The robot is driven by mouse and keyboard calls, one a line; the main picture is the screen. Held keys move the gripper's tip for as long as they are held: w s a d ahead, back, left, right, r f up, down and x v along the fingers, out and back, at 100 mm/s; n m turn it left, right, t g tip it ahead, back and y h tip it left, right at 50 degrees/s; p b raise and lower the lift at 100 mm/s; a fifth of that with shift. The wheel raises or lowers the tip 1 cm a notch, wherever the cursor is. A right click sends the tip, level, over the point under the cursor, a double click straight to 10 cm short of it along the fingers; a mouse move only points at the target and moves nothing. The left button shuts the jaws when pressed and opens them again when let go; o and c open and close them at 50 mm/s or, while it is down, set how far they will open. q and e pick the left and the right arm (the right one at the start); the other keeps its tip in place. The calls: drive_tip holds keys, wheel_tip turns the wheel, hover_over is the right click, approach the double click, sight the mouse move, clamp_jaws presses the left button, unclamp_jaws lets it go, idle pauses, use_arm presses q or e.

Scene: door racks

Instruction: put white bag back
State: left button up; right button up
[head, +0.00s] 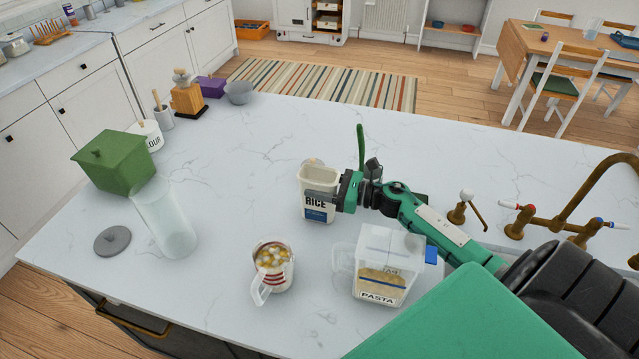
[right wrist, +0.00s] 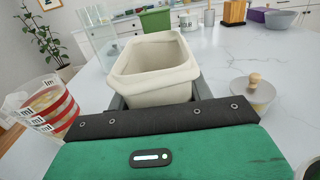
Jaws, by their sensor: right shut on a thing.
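The white bag (head: 318,212), an open-topped pale container with RICE and a blue label on its front, stands upright on the counter in the head view. In the right wrist view the bag (right wrist: 153,72) fills the middle, its open rim facing up. My right gripper (head: 322,194) comes in from the right and is shut on the bag, with its grey fingers on either side. I cannot tell whether the bag's base touches the counter. My left gripper is not in view.
A clear pasta box (head: 380,290) stands close in front of the right arm. A striped measuring jug (head: 271,268), a clear vase (head: 165,222) and a green box (head: 115,162) stand left. A brass tap (head: 568,228) is right. The back middle counter is clear.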

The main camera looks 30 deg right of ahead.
drive_tip(key=shift+f+b, duration=0.15)
drive_tip(key=shift+b, duration=0.15)
drive_tip(key=o, duration=1.2)
drive_tip(key=shift+r+p, duration=0.25)
drive_tip(key=shift+p, duration=0.05)
drive_tip(key=shift+s+d+f, duration=0.15)
drive_tip(key=shift+s+f, duration=0.05)
drive_tip(key=shift+r+b+v, duration=0.2)
drive_tip(key=shift+b+v, duration=2.7)
drive_tip(key=shift+v, duration=2.9)
